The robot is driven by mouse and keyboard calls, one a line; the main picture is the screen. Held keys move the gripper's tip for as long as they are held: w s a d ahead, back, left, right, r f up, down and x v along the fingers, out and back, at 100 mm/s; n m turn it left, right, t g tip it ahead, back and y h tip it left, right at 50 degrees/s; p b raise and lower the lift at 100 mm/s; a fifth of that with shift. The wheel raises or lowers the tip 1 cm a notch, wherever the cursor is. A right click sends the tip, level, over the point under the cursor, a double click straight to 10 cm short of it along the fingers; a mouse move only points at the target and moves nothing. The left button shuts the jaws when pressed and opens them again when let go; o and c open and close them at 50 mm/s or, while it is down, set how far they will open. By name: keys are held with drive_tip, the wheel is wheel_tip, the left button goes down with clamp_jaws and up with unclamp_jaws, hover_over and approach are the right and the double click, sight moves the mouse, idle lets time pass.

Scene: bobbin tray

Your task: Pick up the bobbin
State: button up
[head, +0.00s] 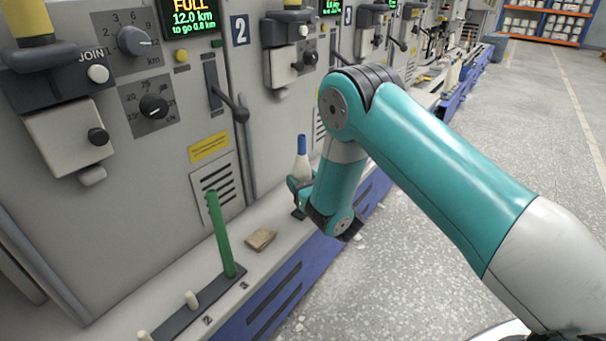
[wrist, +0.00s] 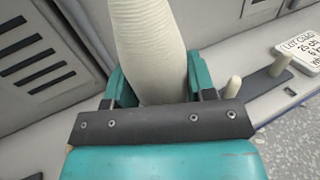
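The bobbin is a cream cone of yarn (head: 301,168) with a blue top, standing about upright over the machine's ledge in the head view. In the wrist view its cream body (wrist: 151,45) rises between the two teal fingers of my gripper (wrist: 154,80), and its top is out of frame. My gripper (head: 298,186) is low at the bobbin in the head view, partly hidden by my arm. The fingers stand on both sides, close to the yarn. Whether both press on it cannot be made out. The bobbin's foot is hidden in the wrist view.
A tall green tube (head: 220,235) stands on a dark peg strip (head: 190,311) in front, with short bare pegs (head: 191,299) beside it. A tan block (head: 261,239) lies on the ledge between. The machine wall has knobs and levers. A white label card (wrist: 302,50) shows in the wrist view.

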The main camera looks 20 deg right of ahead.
wheel_tip(320, 180, up, 20)
drive_tip(key=p, duration=1.8)
hover_over(303, 135)
drive_tip(key=shift+s+a, duration=0.1)
